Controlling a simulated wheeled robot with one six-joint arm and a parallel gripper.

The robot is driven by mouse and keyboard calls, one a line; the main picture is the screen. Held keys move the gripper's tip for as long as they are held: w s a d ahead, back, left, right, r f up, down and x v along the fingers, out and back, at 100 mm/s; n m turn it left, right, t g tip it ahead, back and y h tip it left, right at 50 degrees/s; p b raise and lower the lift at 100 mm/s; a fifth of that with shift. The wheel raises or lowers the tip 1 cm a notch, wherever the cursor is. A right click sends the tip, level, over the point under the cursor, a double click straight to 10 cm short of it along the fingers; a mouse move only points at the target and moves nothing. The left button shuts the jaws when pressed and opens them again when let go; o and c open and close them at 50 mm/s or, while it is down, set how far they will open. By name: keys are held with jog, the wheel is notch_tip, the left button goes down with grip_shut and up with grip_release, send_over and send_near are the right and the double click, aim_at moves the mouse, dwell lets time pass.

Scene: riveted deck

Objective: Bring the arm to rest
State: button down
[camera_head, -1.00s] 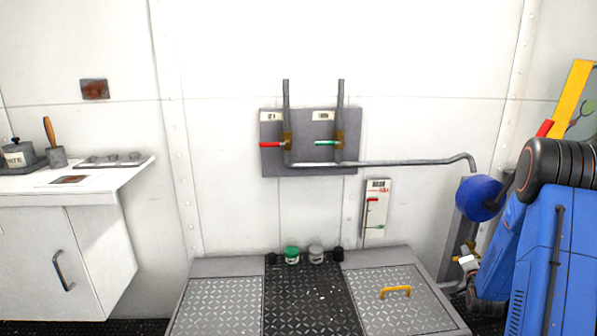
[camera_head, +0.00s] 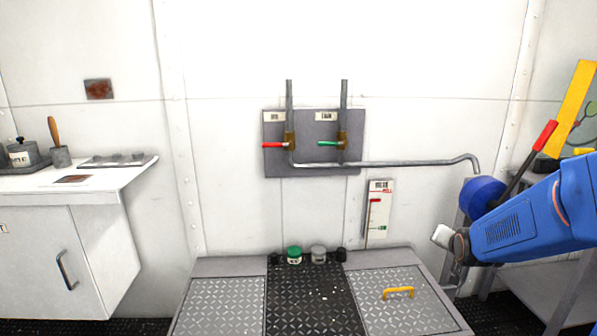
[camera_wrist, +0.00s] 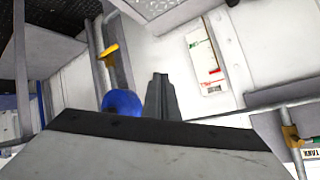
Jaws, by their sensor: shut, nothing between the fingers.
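My blue arm (camera_head: 535,218) reaches in from the right edge in the head view, in front of the stand there. A pale part (camera_head: 442,236) shows at its left end, but I cannot make out the fingers in that view. In the wrist view my gripper (camera_wrist: 160,80) points away from the camera, with its fingers together and nothing seen between them. A round blue thing (camera_wrist: 122,103) shows just left of the fingers; I cannot tell how far behind them it is. It also shows in the head view (camera_head: 483,194), above my arm and partly hidden by it.
A grey panel (camera_head: 310,165) carries pipes with a red and a green lever. A low platform (camera_head: 222,305) with a yellow handle (camera_head: 398,291) stands below. A white counter (camera_head: 110,181) is at left. A red-handled bar (camera_head: 545,136) is close behind my arm.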

jog(key=s+a+r+n+g+y, duration=0.1)
jog(key=s+a, duration=0.4)
jog(key=s, duration=0.6)
jog(key=s+a+n+g+y, duration=0.1)
jog(key=s+a+n+g, duration=0.2)
jog(key=s, duration=0.9)
jog(key=s+a+r+n+g, duration=0.1)
jog(key=s+a+n+g, duration=0.1)
jog(key=s+a, duration=0.5)
jog(key=s+n, duration=0.1)
jog(key=s, duration=0.4)
jog(key=shift+s+r+n+y, duration=0.15)
jog(key=shift+r+n+y, duration=0.2)
jog(key=shift+n+y, duration=0.05)
